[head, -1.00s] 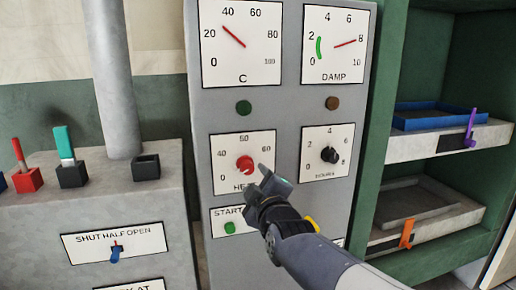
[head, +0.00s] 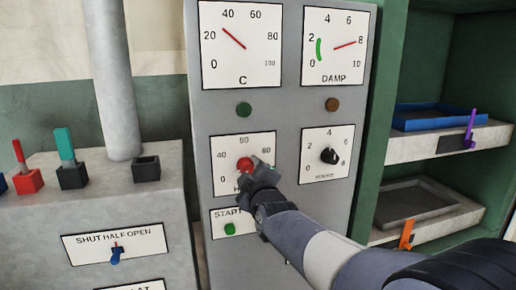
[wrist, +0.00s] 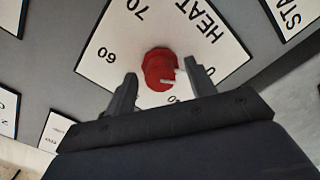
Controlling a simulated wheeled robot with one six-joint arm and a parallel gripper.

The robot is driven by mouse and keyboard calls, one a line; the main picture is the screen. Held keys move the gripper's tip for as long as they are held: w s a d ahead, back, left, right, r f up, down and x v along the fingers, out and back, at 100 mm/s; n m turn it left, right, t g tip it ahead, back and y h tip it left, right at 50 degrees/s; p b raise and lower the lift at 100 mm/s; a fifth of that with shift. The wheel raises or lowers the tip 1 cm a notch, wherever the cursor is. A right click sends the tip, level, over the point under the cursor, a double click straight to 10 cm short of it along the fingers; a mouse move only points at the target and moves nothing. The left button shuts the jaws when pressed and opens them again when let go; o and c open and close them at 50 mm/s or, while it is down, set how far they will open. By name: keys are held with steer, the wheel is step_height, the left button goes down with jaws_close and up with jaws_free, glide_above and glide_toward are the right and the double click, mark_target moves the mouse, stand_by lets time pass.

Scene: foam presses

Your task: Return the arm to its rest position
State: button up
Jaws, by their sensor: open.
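My gripper (head: 262,168) is in front of the grey control panel (head: 285,108), at the HEAT dial. In the wrist view, my gripper (wrist: 160,90) is open, with one finger on each side of the red heat knob (wrist: 158,70) and nothing held. I cannot tell whether the fingers touch the knob. The red knob also shows in the head view (head: 244,164), partly hidden by my gripper. My arm reaches in from the lower right and covers the lower right of the panel.
A black hours knob (head: 329,156) is right of my gripper. A green start button (head: 230,229) is below. Shelves with a blue tray (head: 436,123) and a grey tray (head: 415,203) stand at the right. A grey machine (head: 100,205) with a column and switches stands at the left.

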steer(key=shift+a+m+b, duration=0.15)
steer(key=shift+m+b, duration=0.55)
steer(key=shift+m, duration=9.7)
